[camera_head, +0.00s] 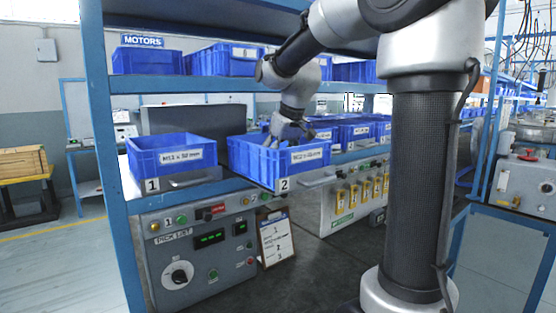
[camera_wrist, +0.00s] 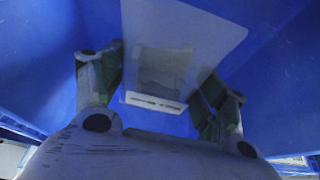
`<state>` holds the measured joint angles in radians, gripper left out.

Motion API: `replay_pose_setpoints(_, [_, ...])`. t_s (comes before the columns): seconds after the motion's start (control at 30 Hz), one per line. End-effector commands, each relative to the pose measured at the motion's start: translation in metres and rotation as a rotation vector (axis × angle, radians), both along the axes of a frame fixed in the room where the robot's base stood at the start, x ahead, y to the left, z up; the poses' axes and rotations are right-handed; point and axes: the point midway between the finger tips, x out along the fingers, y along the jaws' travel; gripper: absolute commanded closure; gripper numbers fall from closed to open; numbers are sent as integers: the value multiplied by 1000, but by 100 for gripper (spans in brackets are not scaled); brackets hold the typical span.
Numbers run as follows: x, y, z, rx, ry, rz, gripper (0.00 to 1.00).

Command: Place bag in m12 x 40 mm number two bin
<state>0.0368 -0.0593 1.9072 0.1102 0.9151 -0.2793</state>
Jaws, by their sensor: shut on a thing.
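The number two bin (camera_head: 265,168) is a blue box labelled M12 with a "2" tag below it, on the lower shelf. My gripper (camera_head: 284,140) reaches down into its open top. In the wrist view, my gripper's fingers (camera_wrist: 162,78) stand on either side of a pale, partly see-through bag (camera_wrist: 185,28) with a whitish strip at its lower edge. The gripper is shut on the bag. Blue bin walls (camera_wrist: 40,60) surround it there. The bag cannot be made out in the head view, and its contact with the bin floor is unclear.
A blue number one bin (camera_head: 172,158) stands to the left, apart from bin two. More blue bins (camera_head: 355,132) stand to the right. A control panel (camera_head: 205,245) and clipboard (camera_head: 275,240) are below.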

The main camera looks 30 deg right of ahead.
Motion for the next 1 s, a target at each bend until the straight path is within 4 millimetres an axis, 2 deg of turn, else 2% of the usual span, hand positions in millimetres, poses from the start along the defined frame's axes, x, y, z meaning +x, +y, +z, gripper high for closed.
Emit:
replay_pose_setpoints(0.3, [1,0,-1,-1,-3,1,71])
replay_pose_setpoints(0.33, [0,0,-2,-1,-2,1,25])
replay_pose_setpoints(0.43, [0,0,-2,-1,-3,1,7])
replay_pose_setpoints(0.83, [1,0,0,-1,-3,1,6])
replay_pose_setpoints(1.0, [-6,-2,20,-1,-6,0,6])
